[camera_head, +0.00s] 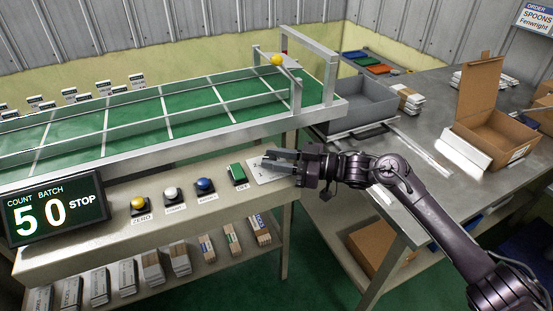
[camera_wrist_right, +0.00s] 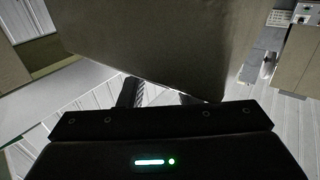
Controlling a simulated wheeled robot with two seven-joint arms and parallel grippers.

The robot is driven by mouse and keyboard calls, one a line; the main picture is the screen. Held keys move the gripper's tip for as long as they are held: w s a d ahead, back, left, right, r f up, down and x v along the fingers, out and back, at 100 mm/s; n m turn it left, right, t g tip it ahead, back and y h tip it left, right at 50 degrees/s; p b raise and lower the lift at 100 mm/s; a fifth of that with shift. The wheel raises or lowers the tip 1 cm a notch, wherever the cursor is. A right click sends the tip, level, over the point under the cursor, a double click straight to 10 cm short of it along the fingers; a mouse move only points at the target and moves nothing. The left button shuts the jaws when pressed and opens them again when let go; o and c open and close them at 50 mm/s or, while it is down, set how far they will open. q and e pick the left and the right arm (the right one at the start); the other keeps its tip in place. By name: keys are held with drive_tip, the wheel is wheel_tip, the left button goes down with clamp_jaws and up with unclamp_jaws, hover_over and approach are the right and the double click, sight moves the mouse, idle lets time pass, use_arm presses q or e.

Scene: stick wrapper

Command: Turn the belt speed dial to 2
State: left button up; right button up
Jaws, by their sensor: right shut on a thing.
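My right gripper (camera_head: 276,160) reaches in from the right, over the right end of the control ledge, at a pale label plate (camera_head: 262,174). The fingers are shut on the belt speed dial, which they hide; I cannot read its setting. In the right wrist view the fingers (camera_wrist_right: 158,94) show only in part, below a large grey-brown surface. The display (camera_head: 55,208) at the left reads COUNT 5, BATCH 0 and STOP. My left gripper is not in view.
Yellow (camera_head: 137,203), white (camera_head: 171,194) and blue (camera_head: 205,187) buttons and a green switch (camera_head: 237,174) line the ledge left of the gripper. The green conveyor (camera_head: 130,128) runs behind, with a yellow ball (camera_head: 277,60) on its frame. A metal table (camera_head: 405,140) with an open carton (camera_head: 490,130) stands right.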

drive_tip(key=o, duration=0.9)
drive_tip(key=shift+o, duration=0.2)
drive_tip(key=shift+s+d, duration=0.1)
drive_tip(key=shift+d, duration=0.4)
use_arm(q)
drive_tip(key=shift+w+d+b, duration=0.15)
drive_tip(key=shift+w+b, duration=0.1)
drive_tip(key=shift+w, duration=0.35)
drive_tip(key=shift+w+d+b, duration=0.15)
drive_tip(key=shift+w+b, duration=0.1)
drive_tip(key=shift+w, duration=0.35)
use_arm(e)
drive_tip(key=v, duration=0.6)
drive_tip(key=shift+d, duration=0.35)
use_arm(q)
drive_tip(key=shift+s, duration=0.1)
use_arm(e)
drive_tip(key=shift+s, duration=0.1)
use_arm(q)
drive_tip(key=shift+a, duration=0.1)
